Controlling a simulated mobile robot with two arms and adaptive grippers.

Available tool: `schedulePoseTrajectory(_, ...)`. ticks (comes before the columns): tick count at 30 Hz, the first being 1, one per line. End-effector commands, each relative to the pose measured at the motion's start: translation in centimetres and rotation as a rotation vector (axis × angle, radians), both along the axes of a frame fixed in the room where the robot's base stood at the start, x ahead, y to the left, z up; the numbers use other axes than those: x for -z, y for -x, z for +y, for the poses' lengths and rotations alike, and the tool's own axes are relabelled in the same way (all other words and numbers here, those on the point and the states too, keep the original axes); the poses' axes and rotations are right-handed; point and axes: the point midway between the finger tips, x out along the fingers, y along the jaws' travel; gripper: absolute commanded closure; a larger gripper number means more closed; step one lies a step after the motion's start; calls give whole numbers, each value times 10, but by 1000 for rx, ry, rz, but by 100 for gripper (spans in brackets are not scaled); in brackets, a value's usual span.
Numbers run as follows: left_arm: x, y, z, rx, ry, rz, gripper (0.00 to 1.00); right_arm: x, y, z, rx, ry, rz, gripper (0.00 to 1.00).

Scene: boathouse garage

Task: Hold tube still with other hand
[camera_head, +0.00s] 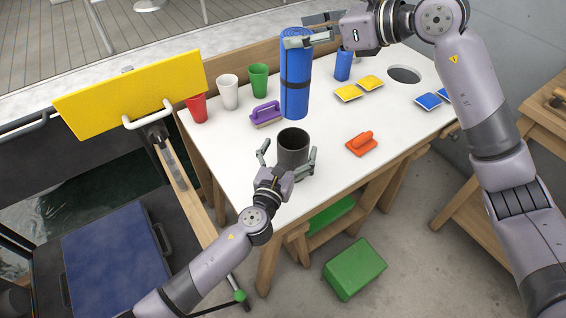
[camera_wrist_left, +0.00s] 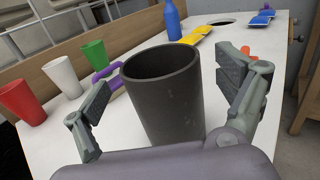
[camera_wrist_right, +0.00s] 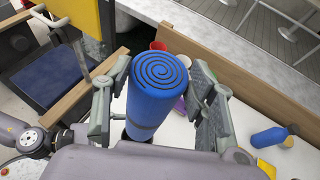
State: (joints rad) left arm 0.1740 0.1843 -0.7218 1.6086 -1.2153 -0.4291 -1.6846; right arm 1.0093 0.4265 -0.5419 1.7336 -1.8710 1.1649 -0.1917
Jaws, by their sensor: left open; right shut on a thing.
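The tube (camera_head: 292,152) is a dark grey, open-topped cylinder standing upright on the white table. My left gripper (camera_head: 288,157) is open, with one finger on each side of the tube. In the left wrist view the tube (camera_wrist_left: 165,100) stands between the open fingers, with gaps on both sides. My right gripper (camera_head: 300,36) is shut on the upper end of a blue rolled mat (camera_head: 296,85) with a dark strap. The mat hangs upright, its lower end above the tube's mouth in the head view. In the right wrist view the mat's spiral end (camera_wrist_right: 158,82) faces the camera.
Red (camera_head: 197,109), white (camera_head: 228,92) and green (camera_head: 258,81) cups and a purple-handled brush (camera_head: 266,114) stand on the left. An orange-handled tool (camera_head: 361,145) lies right of the tube. A blue bottle (camera_head: 343,66), yellow packets (camera_head: 349,92), blue packets (camera_head: 428,101) and a table hole (camera_head: 404,75) are farther back.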

Motion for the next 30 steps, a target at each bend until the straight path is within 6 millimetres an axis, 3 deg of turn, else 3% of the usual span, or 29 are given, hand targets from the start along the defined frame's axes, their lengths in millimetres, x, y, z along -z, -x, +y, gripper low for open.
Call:
schedulePoseTrajectory(6, 0, -15, -5, 0, 0, 0, 8, -1, 0, 0, 0, -1, -2, 100)
schedulePoseTrajectory(15, 0, -16, -5, 0, 0, 1, 9, -1, 0, 0, 0, -1, -2, 100)
schedulePoseTrajectory(30, 0, -16, -5, 0, 0, 1, 43, -1, 0, 0, 0, -1, -2, 100)
